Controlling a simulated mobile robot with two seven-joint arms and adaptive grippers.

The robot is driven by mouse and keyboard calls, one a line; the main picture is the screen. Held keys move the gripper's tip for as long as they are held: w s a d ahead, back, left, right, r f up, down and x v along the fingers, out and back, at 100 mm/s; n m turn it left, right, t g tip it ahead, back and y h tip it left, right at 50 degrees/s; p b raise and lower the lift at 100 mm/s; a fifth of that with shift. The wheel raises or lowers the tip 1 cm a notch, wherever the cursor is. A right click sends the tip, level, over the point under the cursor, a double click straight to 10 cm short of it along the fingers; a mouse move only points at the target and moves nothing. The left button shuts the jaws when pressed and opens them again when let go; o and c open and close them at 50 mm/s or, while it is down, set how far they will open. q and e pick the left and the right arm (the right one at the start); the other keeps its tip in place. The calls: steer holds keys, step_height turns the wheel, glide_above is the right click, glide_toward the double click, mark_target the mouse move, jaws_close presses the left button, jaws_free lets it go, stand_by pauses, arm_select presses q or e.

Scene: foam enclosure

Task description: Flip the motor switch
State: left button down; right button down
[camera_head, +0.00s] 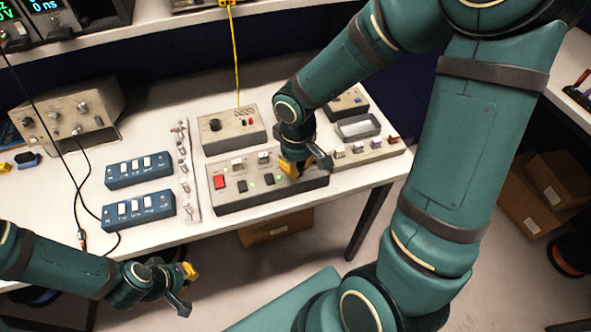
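A grey control box (240,199) lies on the white bench, with a red rocker switch (219,182), black rocker switches (268,179) and small pale-topped controls (264,157) on its top. The labels are too small to read, so I cannot tell which is the motor switch. My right gripper (302,165) points down over the right end of this box. Its fingers look apart, and they hide the controls under them; contact cannot be made out. My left gripper (187,290) is off the bench's front edge at lower left, its fingers apart and empty.
Blue switch boxes (138,170) and a pale strip of connectors (184,170) lie left of the control box. A grey box with a black knob (231,130) and a yellow cable (236,60) stands behind. A row of small coloured parts (366,150) lies at right.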

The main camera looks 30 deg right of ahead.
steer(key=shift+f+b, duration=0.45)
steer(key=shift+f, duration=0.05)
steer(key=shift+r, duration=0.15)
steer(key=shift+r+p, duration=2.85)
steer(key=shift+r, duration=0.6)
steer(key=shift+f, duration=0.1)
